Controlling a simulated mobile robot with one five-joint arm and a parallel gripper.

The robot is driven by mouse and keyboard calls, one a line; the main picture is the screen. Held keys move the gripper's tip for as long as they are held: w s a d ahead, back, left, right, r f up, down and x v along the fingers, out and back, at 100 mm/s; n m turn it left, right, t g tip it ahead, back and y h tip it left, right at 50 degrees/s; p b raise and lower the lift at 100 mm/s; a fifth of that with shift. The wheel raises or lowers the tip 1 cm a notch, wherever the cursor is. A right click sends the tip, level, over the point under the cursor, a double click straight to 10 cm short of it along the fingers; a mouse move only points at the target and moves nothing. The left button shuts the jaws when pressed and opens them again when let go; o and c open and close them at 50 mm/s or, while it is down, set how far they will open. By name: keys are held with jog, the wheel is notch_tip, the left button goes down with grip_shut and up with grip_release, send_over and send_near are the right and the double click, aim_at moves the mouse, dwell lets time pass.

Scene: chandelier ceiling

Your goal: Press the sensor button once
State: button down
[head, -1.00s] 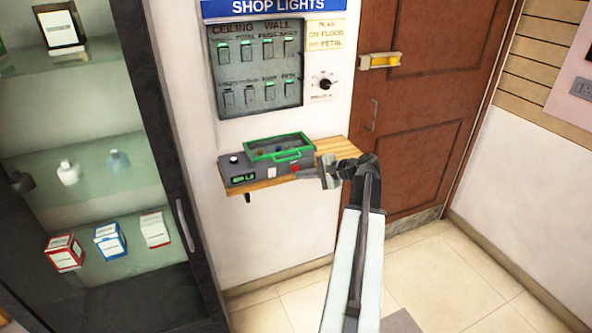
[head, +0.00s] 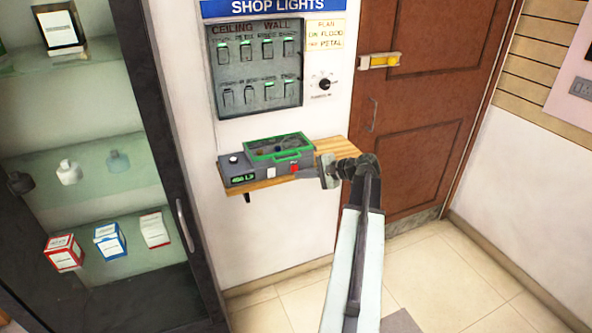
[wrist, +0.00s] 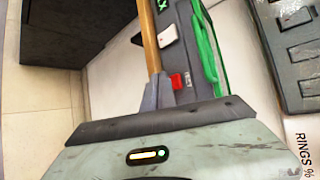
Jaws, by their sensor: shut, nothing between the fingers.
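A grey sensor box (head: 245,178) with a green-framed clear lid sits on a small wooden wall shelf. Its front has a lit green display, a white square button (head: 271,173) and a red button (head: 295,168). The white button (wrist: 168,37) and red button (wrist: 176,81) also show in the wrist view. I cannot read which is the sensor button. My gripper (head: 312,171) is shut and empty, just right of the red button. In the wrist view the grey fingers lie close to the red button; contact cannot be told.
A wall panel of switches (head: 257,70) and a dial (head: 325,84) are above the shelf (head: 335,150). A glass display cabinet (head: 165,150) stands at left. A brown door (head: 425,100) is at right. Open tiled floor lies below.

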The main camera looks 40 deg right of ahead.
jog(key=shift+w+d, duration=0.15)
jog(key=shift+w, duration=0.25)
jog(key=shift+w+d, duration=0.2)
jog(key=shift+w, duration=0.3)
dwell(0.5)
dwell(0.3)
jog(key=shift+s+a, duration=0.35)
jog(key=shift+s, duration=0.55)
jog(key=s, duration=0.1)
jog(key=s+a, duration=0.1)
jog(key=s, duration=0.1)
jog(key=s+a, duration=0.1)
jog(key=shift+s, duration=0.3)
dwell(0.5)
